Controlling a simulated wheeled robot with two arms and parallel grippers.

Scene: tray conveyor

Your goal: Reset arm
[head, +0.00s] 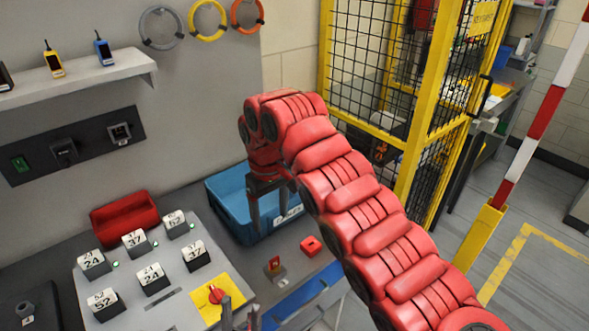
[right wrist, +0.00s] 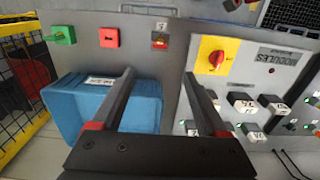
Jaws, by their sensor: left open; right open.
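My right arm (head: 365,205) is red and reaches in from the lower right in the head view. Its gripper (head: 275,212) points down over the blue bin (head: 232,188). In the right wrist view the right gripper (right wrist: 159,74) has its two dark fingers wide apart with nothing between them. The blue bin (right wrist: 65,105) shows there beside and behind the left finger. My left gripper (head: 240,316) shows only as two dark fingertips, apart, at the bottom edge of the head view by the yellow plate with a red knob (head: 216,293). The rest of it is out of frame.
A grey panel with several numbered modules (head: 151,278) lies left of the knob. A red bin (head: 124,219) stands behind it. A red button (head: 311,246) and a small switch (head: 275,266) sit in front of the blue bin. A yellow cage (head: 408,165) stands to the right.

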